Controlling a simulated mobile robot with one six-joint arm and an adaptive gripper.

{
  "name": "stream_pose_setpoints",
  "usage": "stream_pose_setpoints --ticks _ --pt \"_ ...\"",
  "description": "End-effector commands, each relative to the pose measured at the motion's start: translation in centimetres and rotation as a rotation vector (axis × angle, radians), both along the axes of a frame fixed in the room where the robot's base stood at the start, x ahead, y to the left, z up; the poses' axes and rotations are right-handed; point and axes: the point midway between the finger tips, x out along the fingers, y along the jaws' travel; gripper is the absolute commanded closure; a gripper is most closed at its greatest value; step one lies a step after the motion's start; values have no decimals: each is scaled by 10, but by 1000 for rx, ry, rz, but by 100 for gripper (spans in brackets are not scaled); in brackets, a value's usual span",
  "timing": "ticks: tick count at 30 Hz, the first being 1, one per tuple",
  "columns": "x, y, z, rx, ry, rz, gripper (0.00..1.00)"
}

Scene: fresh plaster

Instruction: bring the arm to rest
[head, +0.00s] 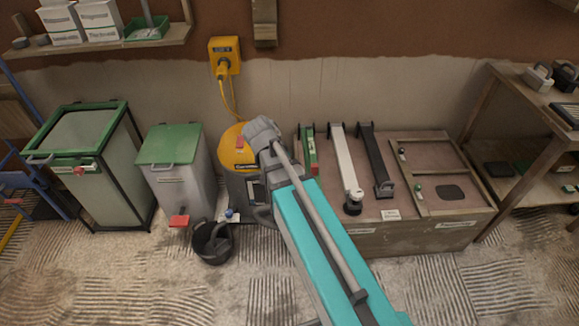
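My arm (318,250) reaches from the bottom edge up toward the middle of the head view. It shows a teal link with a grey rod along it and a grey joint (262,135) at its upper end. The joint overlaps a yellow and dark grey machine (236,150) behind it. I cannot make out my gripper or its fingers, so I cannot see whether anything is held.
A low wooden chest (420,238) with several tools on top stands right of my arm. Left are a grey bin with a green lid (170,143), a glass-sided box (90,135) and a black bucket (212,243). Shelves (535,110) stand right. The front-left floor is clear.

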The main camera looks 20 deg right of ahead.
Motion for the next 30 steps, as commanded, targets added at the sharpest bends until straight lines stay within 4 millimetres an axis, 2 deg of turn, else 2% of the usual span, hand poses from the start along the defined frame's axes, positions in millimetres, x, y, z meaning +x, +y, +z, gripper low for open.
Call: stream_pose_setpoints --ticks 22,30 --pt "-2 1 3 13 6 15 0" --pt "-14 7 -2 95 34 109 0"
